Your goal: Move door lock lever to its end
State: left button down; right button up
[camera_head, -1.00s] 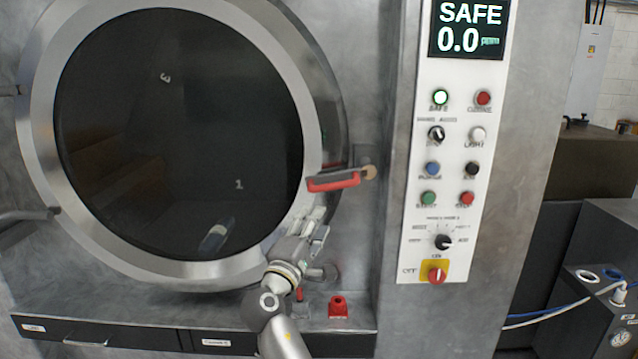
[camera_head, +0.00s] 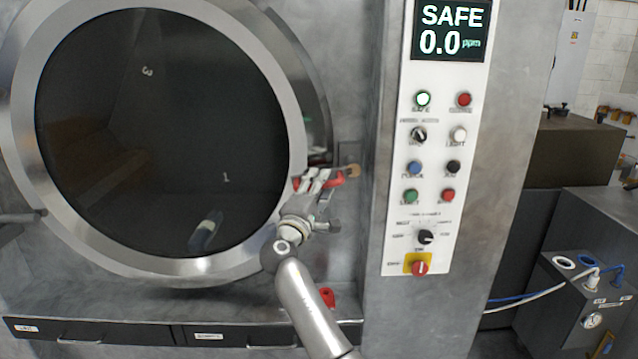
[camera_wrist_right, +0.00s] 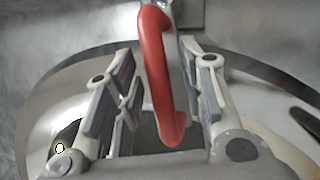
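The door lock lever (camera_head: 335,179) is a short lever with a red grip at the right edge of the round washer door (camera_head: 284,120). In the head view it lies roughly level, and my right gripper (camera_head: 315,183) partly covers it. In the right wrist view, the red grip (camera_wrist_right: 153,70) stands between the two spread fingers of my right gripper (camera_wrist_right: 163,90). Gaps show on both sides of the grip, so the gripper is open around it. My left gripper is not in view.
A white control panel (camera_head: 440,180) with buttons and a display reading SAFE 0.0 stands right of the door. A red fitting (camera_head: 327,298) sits on the ledge below, partly behind my right arm. Drawers (camera_head: 240,336) run along the bottom.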

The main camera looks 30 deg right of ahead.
grip_shut()
jog(key=shift+f, duration=0.15)
dwell(0.4)
jog(key=s+d+f+n+t+y+b, duration=0.2)
jog(key=d+f+n+t+y+b, duration=0.1)
jog(key=n, duration=0.9)
jog(key=s+d+f+n+t+y+b, duration=0.2)
jog(key=n+t+y, duration=0.4)
jog(key=n, duration=0.6)
jog(key=shift+s+d+f+b, duration=0.35)
jog(key=shift+d+f+b, duration=0.1)
jog(key=shift+d+f, duration=0.75)
jog(key=shift+d+r, duration=0.1)
